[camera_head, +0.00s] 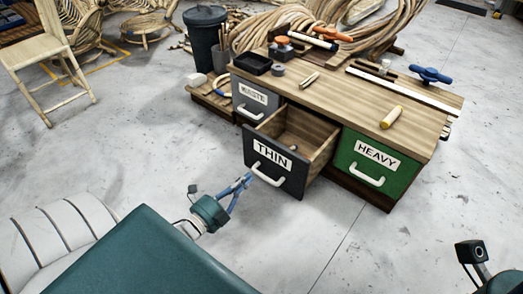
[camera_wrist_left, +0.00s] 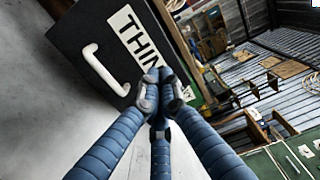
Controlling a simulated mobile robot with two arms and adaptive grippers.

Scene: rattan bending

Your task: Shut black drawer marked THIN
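The black drawer marked THIN (camera_head: 273,178) stands pulled out of the bench, with its wooden inside showing and a white handle (camera_head: 266,175) below the label. A small dark item lies inside it. My left gripper (camera_head: 247,179) is close to the left part of the drawer front, near the handle; I cannot tell whether it touches. In the left wrist view its blue fingers (camera_wrist_left: 157,84) come together at the tips with nothing between them, in front of the black drawer front (camera_wrist_left: 72,28). My right gripper is out of view; only part of that arm shows at the lower right.
The grey WASTE drawer (camera_head: 256,105) and the green HEAVY drawer (camera_head: 388,181) are shut on either side. The bench top (camera_head: 345,105) holds a black tray, a yellow cylinder and tools. A dark bin (camera_head: 203,45) stands behind left. The floor before the drawers is clear.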

